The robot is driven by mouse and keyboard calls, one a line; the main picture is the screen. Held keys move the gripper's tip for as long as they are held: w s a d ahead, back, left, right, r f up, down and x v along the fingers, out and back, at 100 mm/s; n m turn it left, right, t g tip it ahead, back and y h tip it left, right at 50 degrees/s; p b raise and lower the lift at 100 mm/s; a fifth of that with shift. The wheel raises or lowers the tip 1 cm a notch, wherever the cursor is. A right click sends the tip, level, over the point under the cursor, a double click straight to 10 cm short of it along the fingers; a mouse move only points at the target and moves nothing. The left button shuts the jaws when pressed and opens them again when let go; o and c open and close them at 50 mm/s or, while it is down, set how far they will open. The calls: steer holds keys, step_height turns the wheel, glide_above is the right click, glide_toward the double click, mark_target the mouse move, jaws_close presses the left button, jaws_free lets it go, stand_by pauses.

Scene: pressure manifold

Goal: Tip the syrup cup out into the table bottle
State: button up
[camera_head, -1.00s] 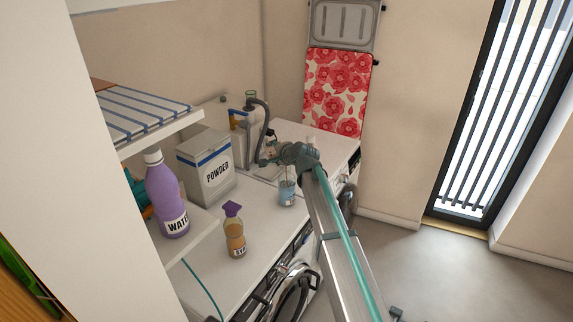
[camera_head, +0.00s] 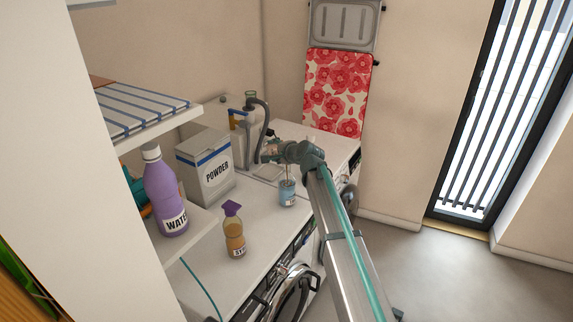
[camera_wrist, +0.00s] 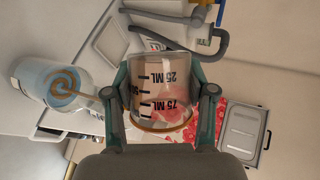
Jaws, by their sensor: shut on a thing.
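My gripper (camera_wrist: 163,100) is shut on the clear syrup cup (camera_wrist: 165,75), which has black 25 ML and 75 ML marks that read upside down. The cup is tipped, with a brown band along its lower edge, and looks mostly clear inside. The open blue table bottle (camera_wrist: 42,82) is left of the cup in the wrist view, apart from it. A brown strand runs from the cup side to a coil in the bottle's mouth. In the head view, the table bottle (camera_head: 287,194) stands upright on the counter below my gripper (camera_head: 272,152); the cup is hard to make out there.
An amber bottle with a purple cap (camera_head: 234,236) stands nearer on the counter. A powder box (camera_head: 206,170) is behind to the left. A purple bottle (camera_head: 163,195) stands on the lower shelf (camera_head: 190,232). A grey hose (camera_head: 264,120) rises behind my gripper. Bare counter lies between the bottles.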

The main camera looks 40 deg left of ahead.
steer(key=shift+w+d+r+m+y+b, duration=0.1)
steer(key=shift+r+m+y+b, duration=0.25)
steer(key=shift+b, duration=0.3)
stand_by(0.4)
steer(key=shift+r+p, duration=0.1)
steer(key=shift+p, duration=0.6)
steer(key=shift+s+n+h+p, duration=0.2)
steer(key=shift+n+h+p, duration=0.25)
steer(key=shift+p, duration=0.35)
steer(key=shift+s+a+f+n+t+h+p, duration=0.4)
steer(key=shift+f+n+t+p, duration=0.15)
steer(key=shift+f+n, duration=0.1)
steer(key=shift+w+f, duration=0.15)
steer(key=shift+f, duration=0.1)
